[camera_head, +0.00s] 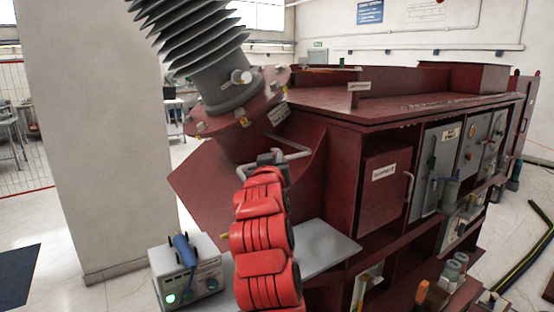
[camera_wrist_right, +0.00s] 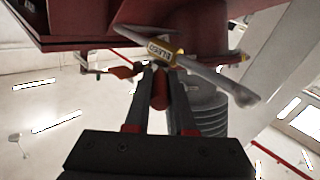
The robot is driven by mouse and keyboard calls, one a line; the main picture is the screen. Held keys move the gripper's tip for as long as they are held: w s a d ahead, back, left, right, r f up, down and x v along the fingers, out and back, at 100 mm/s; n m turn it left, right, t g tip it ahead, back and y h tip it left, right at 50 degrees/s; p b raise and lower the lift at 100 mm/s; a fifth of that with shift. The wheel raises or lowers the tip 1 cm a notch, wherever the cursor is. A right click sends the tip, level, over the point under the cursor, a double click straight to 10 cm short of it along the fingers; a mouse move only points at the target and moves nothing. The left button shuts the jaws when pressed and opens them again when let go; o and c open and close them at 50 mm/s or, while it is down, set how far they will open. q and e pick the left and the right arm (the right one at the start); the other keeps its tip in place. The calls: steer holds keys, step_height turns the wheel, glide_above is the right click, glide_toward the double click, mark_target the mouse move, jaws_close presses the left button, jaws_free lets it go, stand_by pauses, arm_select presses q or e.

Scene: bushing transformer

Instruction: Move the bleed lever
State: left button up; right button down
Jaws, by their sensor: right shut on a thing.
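In the right wrist view, a small red lever (camera_wrist_right: 160,90), which I take to be the bleed lever, lies between the fingers of my right gripper (camera_wrist_right: 161,88). The fingers are shut on it. A yellow-edged tag (camera_wrist_right: 164,50), upside down and seemingly reading BLEED, sits just beyond the fingertips beside a grey pipe (camera_wrist_right: 215,78). In the head view my right gripper (camera_head: 270,159) is at the grey pipe (camera_head: 297,154), below the bushing flange. The lever is hidden there. My left gripper is not in view.
The ribbed grey bushing (camera_head: 193,40) rises on its dark red flange (camera_head: 240,105). The red transformer body (camera_head: 340,170) with its cabinets fills the right. A grey instrument box (camera_head: 188,275) with a blue-handled tool stands at lower left. A pale wall pillar (camera_head: 95,130) is on the left.

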steer(key=c, duration=1.2)
jaws_free()
steer(key=shift+r, duration=0.2)
steer(key=o, duration=0.4)
steer(key=shift+w+f, duration=0.1)
steer(key=shift+f, duration=0.05)
steer(key=shift+o, duration=0.2)
steer(key=shift+s+f+b, duration=0.1)
steer(key=shift+s+b, duration=0.2)
steer(key=shift+s, duration=0.15)
steer(key=s+b, duration=0.4)
steer(key=s, duration=1.2)
steer(key=shift+s+a, duration=0.25)
steer(key=shift+a, duration=0.1)
